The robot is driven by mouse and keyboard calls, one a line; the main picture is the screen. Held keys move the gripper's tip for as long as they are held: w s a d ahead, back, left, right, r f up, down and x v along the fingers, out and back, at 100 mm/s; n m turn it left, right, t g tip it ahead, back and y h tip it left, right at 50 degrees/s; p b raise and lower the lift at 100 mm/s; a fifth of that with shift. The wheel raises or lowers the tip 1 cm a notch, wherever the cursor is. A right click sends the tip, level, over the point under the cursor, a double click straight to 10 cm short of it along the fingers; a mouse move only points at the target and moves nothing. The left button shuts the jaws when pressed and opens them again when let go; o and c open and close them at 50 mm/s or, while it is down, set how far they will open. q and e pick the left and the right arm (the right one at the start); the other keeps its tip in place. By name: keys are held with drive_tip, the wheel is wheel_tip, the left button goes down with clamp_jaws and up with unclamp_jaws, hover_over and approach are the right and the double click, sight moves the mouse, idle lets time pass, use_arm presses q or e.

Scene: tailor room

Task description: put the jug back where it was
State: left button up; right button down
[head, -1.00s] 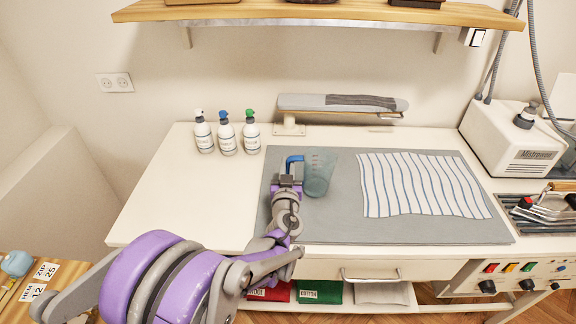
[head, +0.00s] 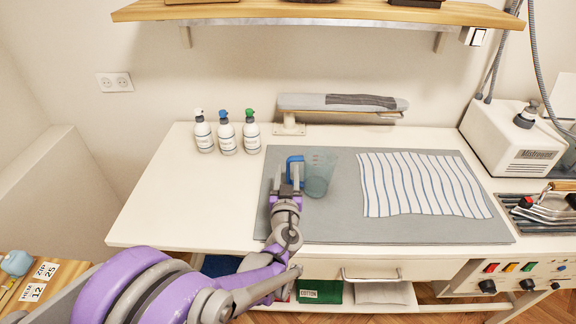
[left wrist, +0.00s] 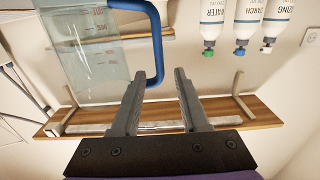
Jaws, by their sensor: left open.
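The jug (head: 320,174) is clear, slightly teal, with red marks and a blue handle (head: 290,163) on its left side. It stands upright on the grey mat (head: 345,222), left of the striped cloth. My left gripper (head: 285,180) is open and empty, just in front of the handle. In the left wrist view the picture is turned over; the jug (left wrist: 88,50) is at the upper left, and its handle (left wrist: 158,45) lies between and beyond the spread fingertips (left wrist: 156,76), apparently apart from them. My right gripper is not in view.
Several things surround the jug: three bottles (head: 226,137) at the back left, a sleeve board (head: 340,103) behind, the striped cloth (head: 420,185) to the right, and a white machine (head: 515,145) farther right. A wooden shelf (head: 330,13) hangs above. The table's left front is clear.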

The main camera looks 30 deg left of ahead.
use_arm(q)
drive_tip(key=v, duration=0.8)
drive_tip(key=shift+s, duration=0.15)
drive_tip(key=shift+d, duration=0.1)
idle(1.0)
